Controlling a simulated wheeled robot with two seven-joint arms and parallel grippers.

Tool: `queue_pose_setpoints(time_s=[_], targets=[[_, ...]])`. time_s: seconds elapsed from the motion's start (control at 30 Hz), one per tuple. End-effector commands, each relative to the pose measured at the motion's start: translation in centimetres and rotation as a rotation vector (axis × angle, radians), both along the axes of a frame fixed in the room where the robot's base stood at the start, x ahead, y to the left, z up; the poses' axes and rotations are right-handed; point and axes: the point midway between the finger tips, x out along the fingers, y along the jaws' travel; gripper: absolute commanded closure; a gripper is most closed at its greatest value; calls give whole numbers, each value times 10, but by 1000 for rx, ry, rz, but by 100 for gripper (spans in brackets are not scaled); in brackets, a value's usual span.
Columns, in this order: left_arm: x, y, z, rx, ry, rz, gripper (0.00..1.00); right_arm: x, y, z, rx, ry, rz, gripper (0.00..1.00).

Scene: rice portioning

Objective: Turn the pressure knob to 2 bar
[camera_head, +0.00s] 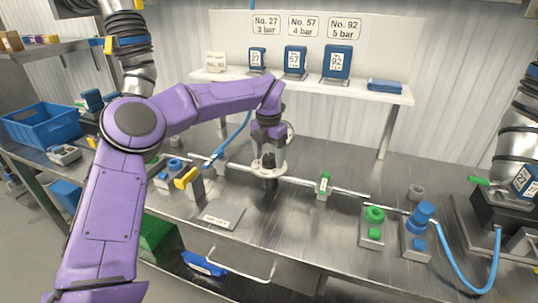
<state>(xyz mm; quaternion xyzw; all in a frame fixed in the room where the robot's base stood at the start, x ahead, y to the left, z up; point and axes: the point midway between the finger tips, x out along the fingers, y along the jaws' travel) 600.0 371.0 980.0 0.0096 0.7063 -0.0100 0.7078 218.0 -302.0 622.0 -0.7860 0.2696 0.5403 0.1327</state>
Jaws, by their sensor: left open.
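My left gripper (268,182) is at the end of the purple arm. It points down over the middle of the steel bench, by the thin rail, and its dark fingers are small in the picture. It is open, and I see nothing held in it. On the right of the bench, a blue knob (424,210) tops a grey block, with a blue hose beside it. No pressure scale is readable, so I cannot tell which is the pressure knob. My right gripper is not in view.
A white shelf (392,95) at the back holds blue packs under signs reading No. 27 3 bar, No. 57 4 bar and No. 92 5 bar. A grey plate (221,215) lies at the bench's front. A blue crate (45,122) stands at the left.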

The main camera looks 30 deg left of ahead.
Motion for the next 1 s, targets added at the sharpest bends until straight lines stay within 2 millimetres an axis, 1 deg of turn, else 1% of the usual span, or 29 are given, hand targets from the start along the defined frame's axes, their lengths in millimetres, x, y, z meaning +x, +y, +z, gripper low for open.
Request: queue_pose_setpoints(time_s=[0.03, 0.07, 0.1, 0.17, 0.2, 0.33, 0.43, 0.63, 0.67, 0.7, 0.73, 1.0], targets=[[0, 0, 0, 0, 0, 0, 36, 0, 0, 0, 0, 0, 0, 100], [0, 0, 0, 0, 0, 0, 46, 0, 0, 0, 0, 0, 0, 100], [0, 0, 0, 0, 1, 0, 59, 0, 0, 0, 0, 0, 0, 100], [0, 0, 0, 1, 0, 0, 78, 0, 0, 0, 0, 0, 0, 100], [0, 0, 0, 1, 1, 0, 86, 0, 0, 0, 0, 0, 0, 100], [0, 0, 0, 0, 0, 14, 86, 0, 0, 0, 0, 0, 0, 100], [0, 0, 0, 0, 2, 64, 86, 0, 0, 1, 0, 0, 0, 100], [0, 0, 0, 1, 1, 68, 86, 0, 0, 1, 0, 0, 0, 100], [0, 0, 0, 1, 1, 68, 52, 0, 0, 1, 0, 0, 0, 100], [0, 0, 0, 1, 1, 68, 39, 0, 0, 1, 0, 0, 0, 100], [0, 0, 0, 1, 1, 68, 30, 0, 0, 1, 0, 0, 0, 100], [0, 0, 1, 1, 1, 67, 30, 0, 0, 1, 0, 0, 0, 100]])
